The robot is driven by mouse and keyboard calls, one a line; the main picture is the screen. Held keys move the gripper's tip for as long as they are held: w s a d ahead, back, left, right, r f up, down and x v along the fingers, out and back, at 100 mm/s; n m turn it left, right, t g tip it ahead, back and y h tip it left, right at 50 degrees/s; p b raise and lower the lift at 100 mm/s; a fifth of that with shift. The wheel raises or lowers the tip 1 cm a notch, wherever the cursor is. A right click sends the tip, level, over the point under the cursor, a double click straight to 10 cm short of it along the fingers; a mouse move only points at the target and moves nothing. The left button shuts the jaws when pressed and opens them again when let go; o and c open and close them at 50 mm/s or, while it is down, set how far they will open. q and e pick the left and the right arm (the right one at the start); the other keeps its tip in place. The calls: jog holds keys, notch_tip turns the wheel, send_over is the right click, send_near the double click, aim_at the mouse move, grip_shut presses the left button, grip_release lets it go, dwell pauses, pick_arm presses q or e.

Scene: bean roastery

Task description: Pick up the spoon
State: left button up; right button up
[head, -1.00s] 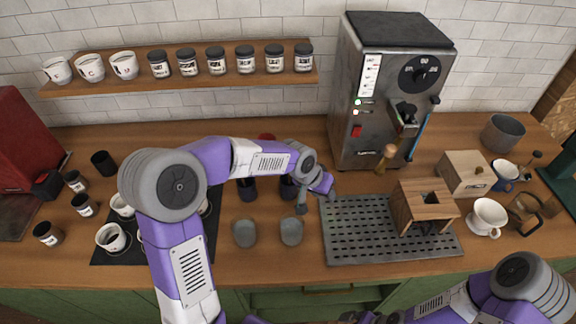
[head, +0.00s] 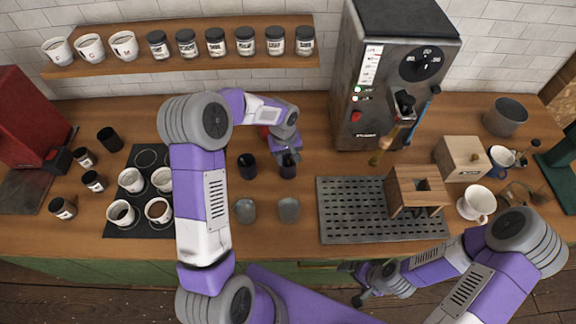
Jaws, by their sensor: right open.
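I cannot make out a spoon anywhere in the head view. My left gripper (head: 288,156) points down at the rim of a dark cup (head: 288,171), the right one of two standing side by side. The arm hides the space behind this cup, and the fingers are too small to tell open from shut. The other dark cup (head: 247,168) stands just to its left. My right gripper (head: 352,284) is open and empty, low in front of the counter's front edge, below the drip tray.
Two grey cups (head: 245,211) stand in front of the dark cups. A perforated drip tray (head: 345,222) with a wooden stand (head: 417,187) lies to their right, before the espresso machine (head: 383,100). White cups (head: 120,213) stand on a black mat (head: 145,158) at left.

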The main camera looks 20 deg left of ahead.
aim_at(288, 165)
pick_arm(q)
jog(key=shift+d+f, duration=0.2)
jog(key=shift+f, duration=1.25)
grip_shut()
jog(key=shift+r, duration=0.15)
